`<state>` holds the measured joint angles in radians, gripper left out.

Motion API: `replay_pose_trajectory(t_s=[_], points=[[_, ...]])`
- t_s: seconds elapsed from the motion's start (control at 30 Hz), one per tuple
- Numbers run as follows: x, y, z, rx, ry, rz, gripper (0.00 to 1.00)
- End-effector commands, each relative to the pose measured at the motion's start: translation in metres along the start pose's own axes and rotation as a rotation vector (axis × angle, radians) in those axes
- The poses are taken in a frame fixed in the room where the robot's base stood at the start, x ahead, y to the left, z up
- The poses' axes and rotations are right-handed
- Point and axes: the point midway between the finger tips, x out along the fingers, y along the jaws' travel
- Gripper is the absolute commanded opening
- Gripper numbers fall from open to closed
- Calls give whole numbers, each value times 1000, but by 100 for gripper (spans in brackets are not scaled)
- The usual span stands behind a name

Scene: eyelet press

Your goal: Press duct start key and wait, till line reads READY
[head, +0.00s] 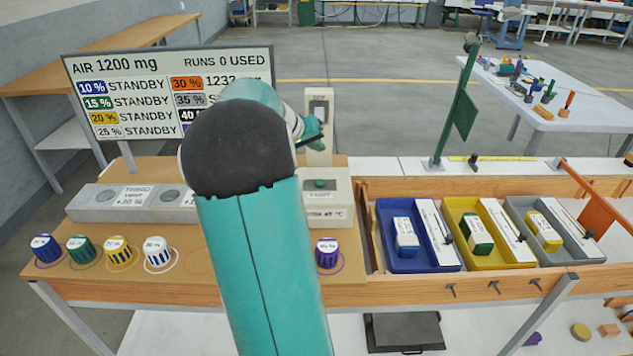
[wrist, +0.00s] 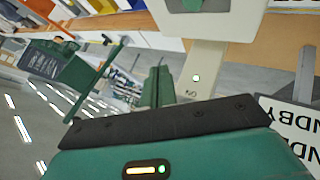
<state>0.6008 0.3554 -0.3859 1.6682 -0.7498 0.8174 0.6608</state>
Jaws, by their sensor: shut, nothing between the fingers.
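The board (head: 130,62) at the left back reads AIR 1200 mg and RUNS 0 USED. Its 10, 15, 20 and 25 % lines read STANDBY; the 30 % line begins with figures, and my arm hides other lines. A white box (head: 338,205) with a green key (head: 319,184) stands right of my arm. A pale upright post (head: 318,155) rises behind it. In the wrist view the post (wrist: 204,62) carries a small lit green dot and small lettering. My gripper (head: 320,122) is shut and empty, by the post; contact cannot be told. Its fingers also show in the wrist view (wrist: 157,82).
Several striped-sided pots (head: 118,250) stand along the bench's front left, and one purple-topped pot (head: 327,253) right of my arm. Blue (head: 405,264), yellow (head: 490,262) and grey (head: 570,250) trays lie to the right. A green flagged post (head: 462,110) stands behind them.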

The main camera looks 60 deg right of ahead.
Motion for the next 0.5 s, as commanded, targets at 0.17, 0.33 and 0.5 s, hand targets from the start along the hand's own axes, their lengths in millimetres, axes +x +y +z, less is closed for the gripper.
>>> replay_pose_trajectory(t_s=[0.17,0.33,0.5], points=[[2,2,-1,2,1,5,0],[2,1,0,1,0,4,0],[8,-4,4,-1,-1,4,0]])
